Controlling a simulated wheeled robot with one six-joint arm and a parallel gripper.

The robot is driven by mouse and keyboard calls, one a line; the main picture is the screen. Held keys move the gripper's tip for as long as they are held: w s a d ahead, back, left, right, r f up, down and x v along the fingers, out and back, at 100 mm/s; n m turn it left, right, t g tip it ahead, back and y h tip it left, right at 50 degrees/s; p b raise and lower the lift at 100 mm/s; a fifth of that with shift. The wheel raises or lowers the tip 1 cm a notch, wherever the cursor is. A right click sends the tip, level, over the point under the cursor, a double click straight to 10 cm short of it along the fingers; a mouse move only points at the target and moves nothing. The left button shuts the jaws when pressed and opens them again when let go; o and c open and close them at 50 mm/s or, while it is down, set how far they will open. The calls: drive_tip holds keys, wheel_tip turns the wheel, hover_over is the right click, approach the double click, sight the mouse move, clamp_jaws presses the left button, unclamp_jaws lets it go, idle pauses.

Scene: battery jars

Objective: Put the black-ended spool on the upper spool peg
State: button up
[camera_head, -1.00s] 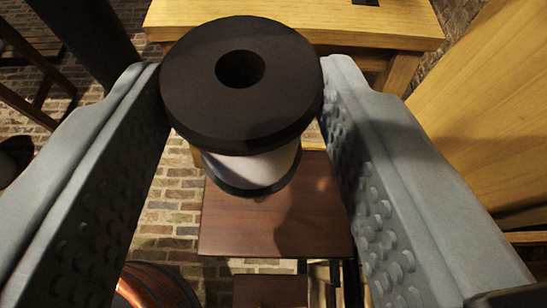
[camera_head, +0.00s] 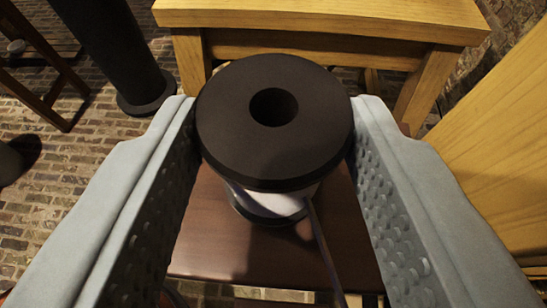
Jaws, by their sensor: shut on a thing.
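The black-ended spool (camera_head: 235,145) has a thick black upper end with a round hole and a white middle. Its lower black end shows partly beneath. My gripper (camera_head: 273,108) is shut on the spool's upper black end, one grey finger on each side, and the spool looks nearly upright. A thin strip (camera_head: 322,245) runs from beside the white middle down the picture; I cannot tell what it is. I cannot make out the upper spool peg in this view.
A brown wooden surface (camera_head: 205,245) lies below the spool. A light wooden table (camera_head: 330,20) stands beyond, and a light wooden panel (camera_head: 500,150) stands at the right. A dark post (camera_head: 115,50) rises from the brick floor (camera_head: 60,185) at upper left.

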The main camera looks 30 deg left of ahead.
drive_tip(key=shift+f, duration=0.15)
drive_tip(key=o, duration=1)
drive_tip(key=shift+o, duration=0.2)
drive_tip(key=shift+s+r, duration=0.1)
drive_tip(key=shift+r, duration=0.1)
drive_tip(key=v, duration=1.1)
drive_tip(key=shift+s+d, duration=0.25)
drive_tip(key=shift+s, duration=0.05)
drive_tip(key=shift+r, duration=0.15)
